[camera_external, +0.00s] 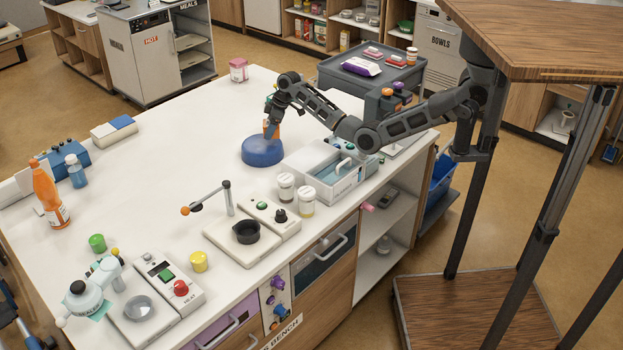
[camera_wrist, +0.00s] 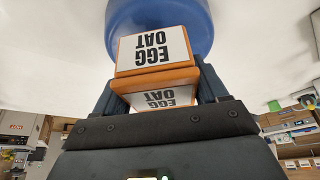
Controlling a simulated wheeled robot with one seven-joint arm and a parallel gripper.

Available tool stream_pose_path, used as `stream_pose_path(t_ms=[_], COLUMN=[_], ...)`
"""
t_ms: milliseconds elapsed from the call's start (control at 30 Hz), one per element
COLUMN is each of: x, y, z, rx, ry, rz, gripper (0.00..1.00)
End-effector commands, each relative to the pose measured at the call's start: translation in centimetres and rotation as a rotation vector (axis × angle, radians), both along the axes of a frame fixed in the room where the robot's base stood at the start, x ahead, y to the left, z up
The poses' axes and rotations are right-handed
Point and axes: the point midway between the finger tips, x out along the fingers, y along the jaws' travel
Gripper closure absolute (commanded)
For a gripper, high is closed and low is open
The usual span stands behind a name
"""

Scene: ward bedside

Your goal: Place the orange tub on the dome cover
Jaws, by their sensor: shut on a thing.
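The blue dome cover (camera_external: 262,152) sits on the white bench top, and its blue side also shows at the top of the wrist view (camera_wrist: 160,14). The orange tub (camera_wrist: 155,62) has white labels reading "EGG OAT" and is held between my gripper's fingers. In the external view the orange tub (camera_external: 271,131) is small and partly hidden by my gripper (camera_external: 270,122). My gripper is shut on the tub and points down over the dome cover. The tub is at or just above the top of the dome; I cannot tell whether they touch.
A grey-white tray box (camera_external: 325,172) and two white-lidded jars (camera_external: 286,187) stand to the right and front of the dome. A lever device (camera_external: 228,200) stands nearer the front. A pink-lidded tub (camera_external: 238,70) is at the back. The bench left of the dome is clear.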

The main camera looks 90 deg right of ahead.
Motion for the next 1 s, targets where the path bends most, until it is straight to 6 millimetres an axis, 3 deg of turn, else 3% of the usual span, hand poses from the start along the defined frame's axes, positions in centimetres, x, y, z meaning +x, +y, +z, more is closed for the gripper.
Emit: stream_pose_path(t_ms=[233,600,633,900,1000], x=[-0.1,-0.1,-0.1,-0.1,-0.1], y=[0.1,0.0,0.0,0.0,0.0], z=[-3.1,-3.7,-3.7,-3.7,-3.6], rx=[0.001,0.000,0.000,0.000,0.000], ry=[0.002,0.001,0.001,0.001,0.001], rz=[0.000,0.000,0.000,0.000,0.000], gripper=[0.64,0.64,0.27,0.02,0.02])
